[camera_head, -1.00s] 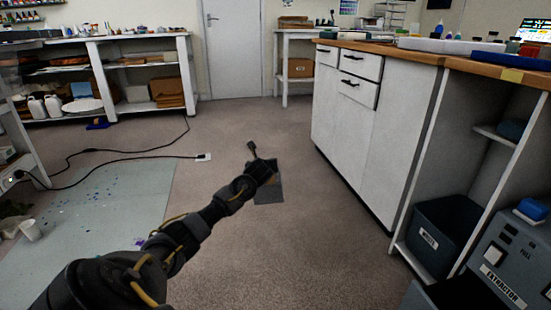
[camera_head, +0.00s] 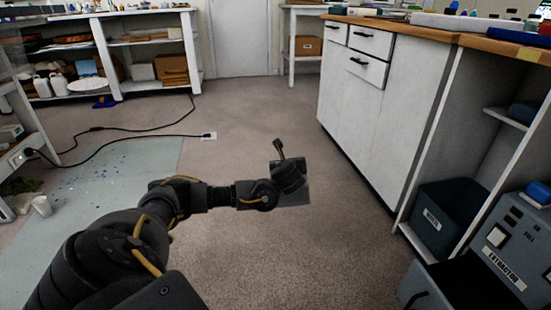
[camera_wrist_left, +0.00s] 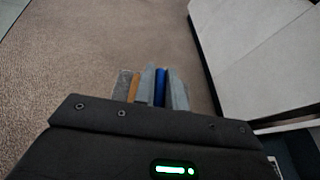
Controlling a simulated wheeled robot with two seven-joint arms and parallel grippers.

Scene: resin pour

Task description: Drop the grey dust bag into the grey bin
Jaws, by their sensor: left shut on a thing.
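My left gripper (camera_head: 296,186) is shut on the grey dust bag (camera_head: 295,199), above the open floor in the middle of the head view. The bag is mostly hidden behind the gripper; a flat grey part shows below it. In the left wrist view, grey edges (camera_wrist_left: 178,92) show at the jaws (camera_wrist_left: 153,88), beside an orange and a blue strip; which parts are bag is hard to tell. The grey bin (camera_head: 460,203), dark and labelled, stands in the open bay under the right counter, to the right of and apart from the gripper. My right gripper is out of view.
A white cabinet (camera_head: 375,120) with a wooden top stands between the open floor and the bin's bay. The extractor (camera_head: 505,255) is at the lower right, near the bin.

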